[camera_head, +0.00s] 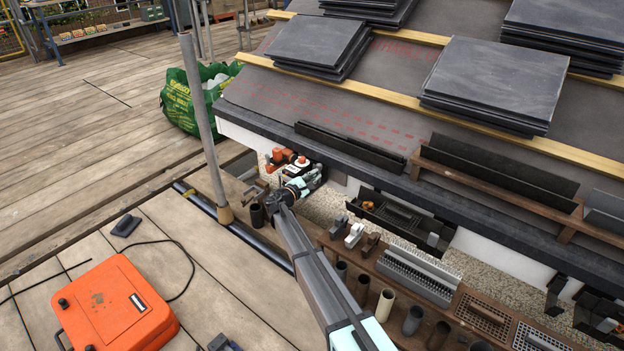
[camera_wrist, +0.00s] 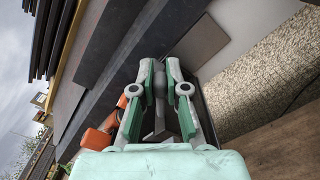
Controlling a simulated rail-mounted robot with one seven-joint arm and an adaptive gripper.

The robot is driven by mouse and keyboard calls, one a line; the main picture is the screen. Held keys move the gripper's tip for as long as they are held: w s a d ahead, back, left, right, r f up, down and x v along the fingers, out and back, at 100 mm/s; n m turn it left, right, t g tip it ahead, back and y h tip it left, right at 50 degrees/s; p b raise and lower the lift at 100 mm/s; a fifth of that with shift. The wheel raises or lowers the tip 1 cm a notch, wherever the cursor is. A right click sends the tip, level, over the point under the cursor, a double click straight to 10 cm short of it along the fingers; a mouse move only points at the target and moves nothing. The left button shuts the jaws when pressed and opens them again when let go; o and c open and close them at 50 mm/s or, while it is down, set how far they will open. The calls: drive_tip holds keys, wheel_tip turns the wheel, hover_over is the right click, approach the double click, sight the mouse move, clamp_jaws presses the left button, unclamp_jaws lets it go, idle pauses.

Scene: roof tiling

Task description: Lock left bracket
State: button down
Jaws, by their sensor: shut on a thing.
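My gripper (camera_head: 308,176) is at the wall just under the roof edge, left of the middle in the head view. In the wrist view my gripper (camera_wrist: 160,72) has its two fingers closed in on a small grey piece (camera_wrist: 159,112) between them, which looks like the left bracket. The fingers hide part of it. I cannot tell whether its lock is closed. A dark gutter length (camera_head: 398,215) runs along the wall to the right of my gripper, with a grey bracket (camera_head: 433,240) near its right end.
An orange tool (camera_head: 284,157) is close beside my gripper, also in the wrist view (camera_wrist: 103,132). Loose brackets (camera_head: 354,235), grilles and pipe pieces lie on the plank below. A scaffold pole (camera_head: 203,120) stands left. An orange case (camera_head: 115,305) lies on the deck.

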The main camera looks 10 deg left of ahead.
drive_tip(key=shift+s+d+f+m+b, duration=0.15)
drive_tip(key=shift+f+m+b, duration=0.3)
drive_tip(key=shift+m+b, duration=0.8)
drive_tip(key=shift+d+f+m+b, duration=0.15)
drive_tip(key=shift+f+m+b, duration=0.3)
drive_tip(key=shift+m+b, duration=0.8)
drive_tip(key=shift+s+d+f+m+b, duration=0.15)
drive_tip(key=shift+f+m+b, duration=0.3)
drive_tip(key=shift+m+b, duration=0.8)
drive_tip(key=shift+w+m+p, duration=0.1)
drive_tip(key=shift+m+p, duration=0.2)
drive_tip(key=shift+m, duration=0.15)
drive_tip(key=c, duration=1.2)
unclamp_jaws()
drive_tip(key=shift+o, duration=0.2)
drive_tip(key=v, duration=1.2)
drive_tip(key=shift+r, duration=0.1)
